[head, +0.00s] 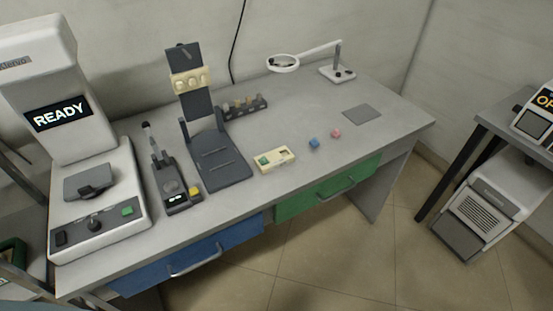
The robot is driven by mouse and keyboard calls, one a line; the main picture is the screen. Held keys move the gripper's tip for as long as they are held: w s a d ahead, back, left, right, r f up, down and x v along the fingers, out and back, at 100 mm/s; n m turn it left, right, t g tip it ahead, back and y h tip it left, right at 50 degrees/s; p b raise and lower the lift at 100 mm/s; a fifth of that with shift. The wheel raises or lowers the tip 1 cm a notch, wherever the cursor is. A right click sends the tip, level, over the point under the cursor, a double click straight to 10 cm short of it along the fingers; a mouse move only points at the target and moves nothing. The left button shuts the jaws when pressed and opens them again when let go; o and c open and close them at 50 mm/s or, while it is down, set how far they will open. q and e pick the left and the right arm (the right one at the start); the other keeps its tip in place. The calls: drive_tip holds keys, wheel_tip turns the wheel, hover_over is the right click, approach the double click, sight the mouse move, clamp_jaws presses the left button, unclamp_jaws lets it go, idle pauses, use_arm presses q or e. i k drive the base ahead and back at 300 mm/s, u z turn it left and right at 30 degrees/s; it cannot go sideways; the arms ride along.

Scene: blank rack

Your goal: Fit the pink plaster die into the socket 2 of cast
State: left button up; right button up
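The pink plaster die (336,133) is a small block standing on the grey bench top, right of the middle. A small blue die (314,143) stands just left of it. A cream block that looks like the cast (284,161) lies near the bench's front edge, left of both dies. A green piece sits at its left end and a dark opening shows toward its right; socket numbers are too small to read. Neither of my grippers is in view.
A grey mat (361,114) and a magnifier lamp (338,74) are at right. The bench around the dies is clear.

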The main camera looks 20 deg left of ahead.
sight(279, 157)
drive_tip(key=k, duration=0.5)
drive_tip(key=z, duration=0.95)
drive_tip(key=i, duration=1.4)
drive_tip(key=u, duration=0.8)
